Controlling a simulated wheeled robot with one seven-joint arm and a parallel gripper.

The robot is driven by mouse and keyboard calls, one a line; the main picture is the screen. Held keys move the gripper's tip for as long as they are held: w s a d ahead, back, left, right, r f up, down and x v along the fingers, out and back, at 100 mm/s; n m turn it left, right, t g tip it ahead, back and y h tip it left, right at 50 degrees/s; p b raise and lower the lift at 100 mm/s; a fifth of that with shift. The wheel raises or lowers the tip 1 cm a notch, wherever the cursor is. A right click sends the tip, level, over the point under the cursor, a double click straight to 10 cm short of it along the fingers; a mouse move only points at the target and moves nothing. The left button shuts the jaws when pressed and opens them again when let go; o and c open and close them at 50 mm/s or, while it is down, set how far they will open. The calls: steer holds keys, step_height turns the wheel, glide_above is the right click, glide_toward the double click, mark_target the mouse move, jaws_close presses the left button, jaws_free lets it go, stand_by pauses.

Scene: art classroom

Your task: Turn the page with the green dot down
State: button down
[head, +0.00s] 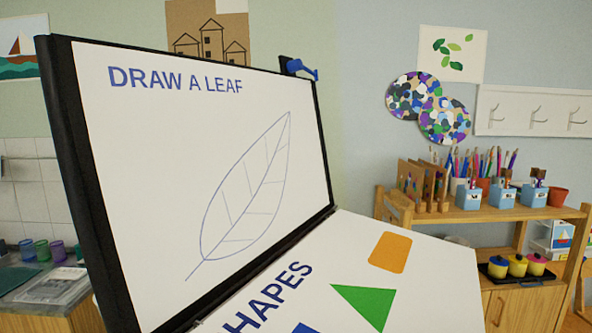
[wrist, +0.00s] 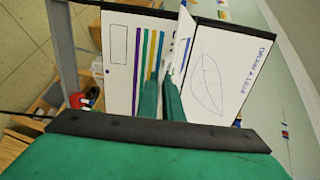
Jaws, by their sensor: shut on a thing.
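My gripper (wrist: 162,98) shows only in the wrist view, its two green fingers close together on a white page (wrist: 182,48) seen nearly edge-on. In the head view, a SHAPES page (head: 432,277) with an orange rectangle, a green triangle and part of a blue shape slants out from the board. It appears to be the held page. The DRAW A LEAF page (head: 160,150) lies on the black-edged board (head: 75,170); it also shows in the wrist view (wrist: 222,80). A page with coloured stripes (wrist: 122,70) is left of the fingers. I see no green dot.
A blue clamp (head: 301,69) sits at the board's top corner. A wooden shelf (head: 470,214) with pencils and paint pots stands at the right. A counter (head: 55,310) with coloured cups is at the left.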

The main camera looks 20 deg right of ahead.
step_height(320, 180, down, 9)
steer(key=w+a, duration=0.1)
steer(key=w, duration=0.1)
steer(key=shift+a+f, duration=0.15)
steer(key=shift+a, duration=0.15)
stand_by(0.8)
steer(key=shift+s, duration=0.1)
step_height(320, 180, down, 8)
steer(key=w+a, duration=0.2)
steer(key=shift+w+a+f, duration=0.15)
steer(key=shift+w+f, duration=0.1)
steer(key=shift+w, duration=0.05)
stand_by(0.6)
